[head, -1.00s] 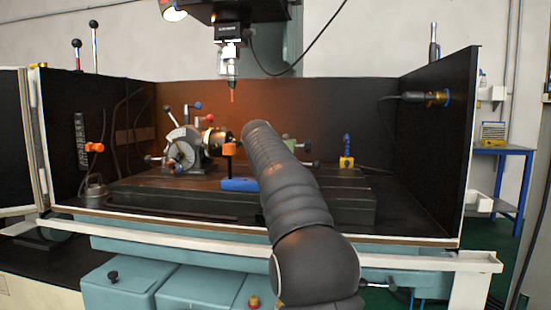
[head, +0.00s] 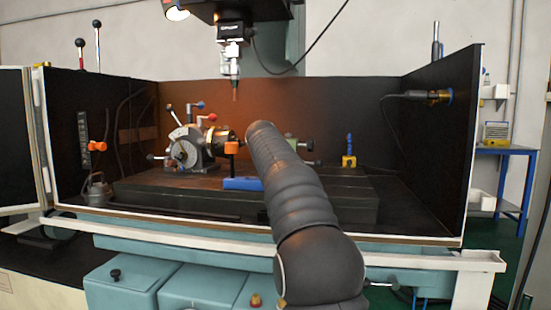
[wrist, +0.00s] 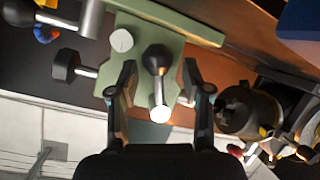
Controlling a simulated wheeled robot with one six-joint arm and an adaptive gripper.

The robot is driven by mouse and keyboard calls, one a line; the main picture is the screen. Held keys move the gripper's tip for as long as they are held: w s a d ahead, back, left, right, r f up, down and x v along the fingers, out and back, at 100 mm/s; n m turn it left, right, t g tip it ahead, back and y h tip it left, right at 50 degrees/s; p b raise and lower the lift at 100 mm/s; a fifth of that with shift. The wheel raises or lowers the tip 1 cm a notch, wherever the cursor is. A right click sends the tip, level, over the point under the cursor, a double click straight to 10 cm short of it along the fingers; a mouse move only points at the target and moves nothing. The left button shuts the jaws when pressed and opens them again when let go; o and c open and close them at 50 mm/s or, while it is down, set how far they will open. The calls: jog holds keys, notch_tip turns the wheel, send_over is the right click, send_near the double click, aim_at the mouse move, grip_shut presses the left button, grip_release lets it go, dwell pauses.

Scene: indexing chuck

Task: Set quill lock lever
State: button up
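The green tailstock body (wrist: 185,40) fills the upper middle of the wrist view; only a small part of it (head: 291,142) shows past my arm in the head view. A lever with a black ball knob (wrist: 158,58) and a pale metal end (wrist: 160,112) stands out from it; it looks like the quill lock lever. My gripper (wrist: 158,78) is open, with one finger on each side of this lever and visible gaps to both. I cannot tell how deep the fingers reach. In the head view my arm hides the gripper and lever.
Another black knob on a metal shaft (wrist: 66,66) lies left of the fingers. The dark chuck (wrist: 245,110) is to the right, part of the indexing head (head: 188,148). A blue block (head: 242,184) lies on the machine table (head: 150,190). The spindle tool (head: 235,90) hangs above.

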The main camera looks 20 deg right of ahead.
jog(key=shift+r, duration=0.15)
jog(key=shift+s+a+r, duration=0.15)
jog(key=shift+s, duration=0.1)
jog(key=v, duration=1.1)
jog(key=shift+s+a, duration=0.1)
jog(key=shift+s, duration=0.15)
